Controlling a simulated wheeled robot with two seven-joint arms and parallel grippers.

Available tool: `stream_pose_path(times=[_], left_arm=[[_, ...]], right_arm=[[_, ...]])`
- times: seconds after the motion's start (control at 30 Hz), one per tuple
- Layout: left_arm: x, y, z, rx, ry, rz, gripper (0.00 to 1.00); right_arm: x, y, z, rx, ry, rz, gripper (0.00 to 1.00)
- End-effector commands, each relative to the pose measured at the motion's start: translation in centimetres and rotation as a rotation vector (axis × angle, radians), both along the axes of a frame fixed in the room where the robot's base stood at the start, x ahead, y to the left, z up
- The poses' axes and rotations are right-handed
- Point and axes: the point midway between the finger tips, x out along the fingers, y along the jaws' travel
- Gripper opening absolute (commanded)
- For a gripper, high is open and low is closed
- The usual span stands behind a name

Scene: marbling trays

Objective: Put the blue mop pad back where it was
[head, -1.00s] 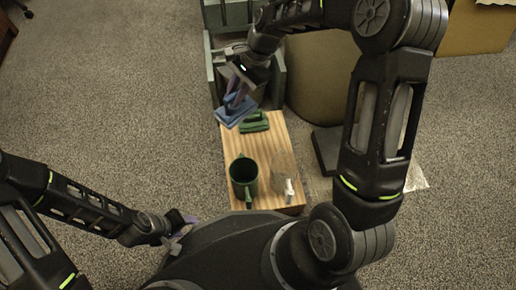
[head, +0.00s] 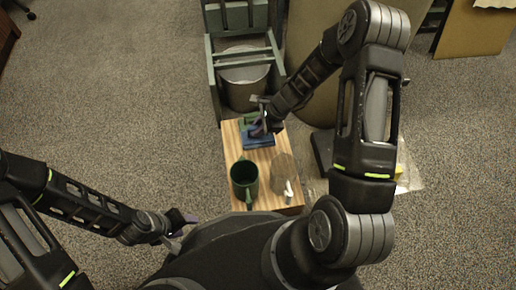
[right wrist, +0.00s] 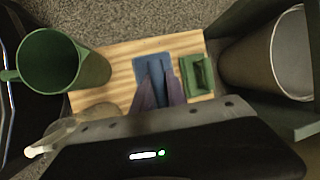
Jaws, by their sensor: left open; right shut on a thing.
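The blue mop pad (head: 257,142) is at the far part of the wooden board, on the near side of a green pad with a handle (head: 249,119). My right gripper (head: 262,128) is shut on the blue pad from above. In the right wrist view the blue pad (right wrist: 153,67) lies flat over the board, left of the green pad (right wrist: 197,75), with a narrow gap. I cannot tell whether it touches the wood. My left gripper (head: 184,221) is open and empty, low at the left near my body.
A green mug (head: 243,178) stands on the near left of the wooden board (head: 264,160). A clear vessel with a white part (head: 289,188) is at the near right. Beyond the board, a grey bucket (head: 245,85) stands in a green frame (head: 211,75).

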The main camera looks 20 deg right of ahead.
Motion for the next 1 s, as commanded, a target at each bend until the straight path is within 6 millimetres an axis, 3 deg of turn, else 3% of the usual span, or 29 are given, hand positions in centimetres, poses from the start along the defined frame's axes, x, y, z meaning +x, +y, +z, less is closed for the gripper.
stream_pose_path(times=[0.03, 0.2, 0.57, 0.9, 1.0], left_arm=[[0.1, 0.0, -0.9, 0.000, -0.002, 0.001, 0.49], [0.3, -0.1, -2.3, 0.001, -0.008, 0.004, 0.49], [0.4, -0.1, -2.3, 0.002, -0.011, 0.005, 0.49], [0.8, -0.1, -5.0, 0.003, -0.019, 0.010, 0.49], [0.9, -0.1, -5.1, 0.003, -0.021, 0.011, 0.49]], right_arm=[[-0.1, 0.0, -1.3, 0.001, 0.002, -0.001, 0.02], [0.0, 0.0, -3.9, 0.000, 0.001, -0.001, 0.02], [0.0, 0.0, -4.2, 0.000, 0.000, 0.000, 0.02], [0.0, 0.0, -8.9, 0.001, 0.002, -0.001, 0.02], [0.0, 0.0, -9.3, 0.001, 0.000, 0.000, 0.02]])
